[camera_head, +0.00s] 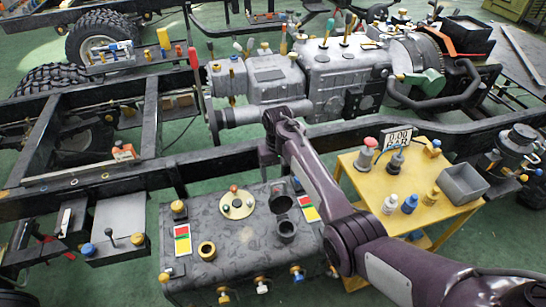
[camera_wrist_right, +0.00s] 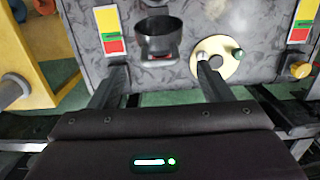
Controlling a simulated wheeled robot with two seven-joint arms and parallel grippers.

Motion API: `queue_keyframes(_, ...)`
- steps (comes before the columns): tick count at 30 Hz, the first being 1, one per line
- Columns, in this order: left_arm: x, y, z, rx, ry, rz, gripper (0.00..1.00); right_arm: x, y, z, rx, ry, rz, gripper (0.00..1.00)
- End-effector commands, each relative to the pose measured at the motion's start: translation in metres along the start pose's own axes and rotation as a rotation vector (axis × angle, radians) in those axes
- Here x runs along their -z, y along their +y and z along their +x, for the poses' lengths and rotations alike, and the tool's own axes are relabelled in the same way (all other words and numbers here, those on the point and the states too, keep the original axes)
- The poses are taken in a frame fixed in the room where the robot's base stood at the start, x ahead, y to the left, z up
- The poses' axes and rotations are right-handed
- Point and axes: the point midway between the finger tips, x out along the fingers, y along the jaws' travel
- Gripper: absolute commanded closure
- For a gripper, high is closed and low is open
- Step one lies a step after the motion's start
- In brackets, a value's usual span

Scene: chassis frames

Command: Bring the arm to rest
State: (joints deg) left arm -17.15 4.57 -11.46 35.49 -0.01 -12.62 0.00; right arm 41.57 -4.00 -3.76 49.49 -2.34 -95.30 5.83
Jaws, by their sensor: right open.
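My right arm (camera_head: 320,180) comes in from the lower right and reaches over the grey mottled box (camera_head: 235,255). Its wrist end is by the black chassis rail (camera_head: 130,180), and the gripper there is small and partly hidden in the head view. In the right wrist view my right gripper (camera_wrist_right: 161,72) has its two fingers well apart with nothing between them. Beyond the fingers are the box's dark round cup (camera_wrist_right: 160,35) and a cream disc (camera_wrist_right: 218,58) with a green knob. I cannot tell whether the fingers touch anything. My left gripper is not in view.
A grey engine and gearbox (camera_head: 330,75) sits in the chassis behind the arm. Large tyres (camera_head: 100,35) are at the upper left. Green floor shows between things.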

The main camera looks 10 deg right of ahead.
Motion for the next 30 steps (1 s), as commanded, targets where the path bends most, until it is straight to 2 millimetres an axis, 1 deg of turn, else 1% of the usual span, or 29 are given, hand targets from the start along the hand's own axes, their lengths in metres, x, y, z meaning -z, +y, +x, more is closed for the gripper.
queue_keyframes(5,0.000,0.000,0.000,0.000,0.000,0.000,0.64,0.000,0.000,0.001,0.000,0.001,0.000,0.28)
queue_keyframes(7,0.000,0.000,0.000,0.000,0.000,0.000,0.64,-0.004,0.002,0.004,-0.001,0.004,0.001,0.28)
queue_keyframes(11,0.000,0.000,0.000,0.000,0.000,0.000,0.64,-0.021,0.009,0.020,-0.003,0.032,0.003,0.28)
queue_keyframes(14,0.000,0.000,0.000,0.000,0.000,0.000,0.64,-0.049,0.017,0.035,-0.010,0.071,0.001,0.28)
queue_keyframes(15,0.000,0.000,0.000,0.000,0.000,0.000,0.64,-0.062,0.020,0.040,-0.013,0.089,-0.001,0.28)
queue_keyframes(17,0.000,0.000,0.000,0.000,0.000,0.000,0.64,-0.083,0.024,0.045,-0.018,0.118,-0.006,0.28)
queue_keyframes(18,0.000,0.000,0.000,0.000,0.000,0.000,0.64,-0.098,0.026,0.047,-0.022,0.136,-0.010,0.28)
queue_keyframes(20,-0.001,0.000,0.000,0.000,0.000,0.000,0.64,-0.121,0.028,0.047,-0.027,0.165,-0.019,0.28)
queue_keyframes(24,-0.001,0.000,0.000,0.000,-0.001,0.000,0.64,-0.177,0.030,0.037,-0.035,0.228,-0.045,0.28)
queue_keyframes(27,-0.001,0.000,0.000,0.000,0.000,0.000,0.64,-0.209,0.029,0.025,-0.037,0.265,-0.064,0.28)
queue_keyframes(30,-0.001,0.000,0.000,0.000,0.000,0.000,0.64,-0.233,0.027,0.013,-0.035,0.293,-0.081,0.28)
